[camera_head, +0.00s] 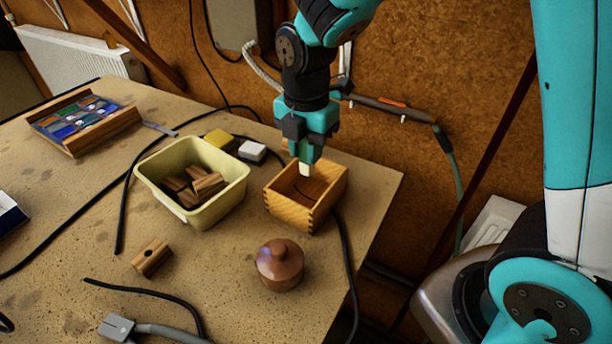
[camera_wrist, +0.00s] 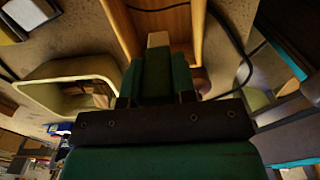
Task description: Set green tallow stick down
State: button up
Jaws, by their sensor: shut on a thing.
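My gripper (camera_head: 305,154) points down over the open wooden box (camera_head: 291,216) and is shut on the green tallow stick. The stick's pale, blunt end (camera_head: 304,170) sticks out below the jaws, at the mouth of the box. In the wrist view the stick (camera_wrist: 158,40) shows the same pale end beyond the green jaws. The jaws cover most of it, and its green part is hard to tell from them. The box has finger-jointed corners, and a dark, thin curved thing shows inside. I cannot tell whether the stick touches the box.
A pale yellow tub (camera_head: 180,210) of wooden blocks stands left of the box. A yellow block (camera_head: 219,140) and a white block (camera_head: 252,151) lie behind. A brown lidded pot (camera_head: 279,265) stands in front. A black cable runs close to the box's right side, near the table edge.

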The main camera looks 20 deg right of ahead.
aim_at(307, 173)
notch_tip(307, 173, down, 7)
jog(key=shift+f, duration=0.2)
dwell(0.3)
jog(key=shift+f, duration=0.15)
jog(key=o, duration=0.9)
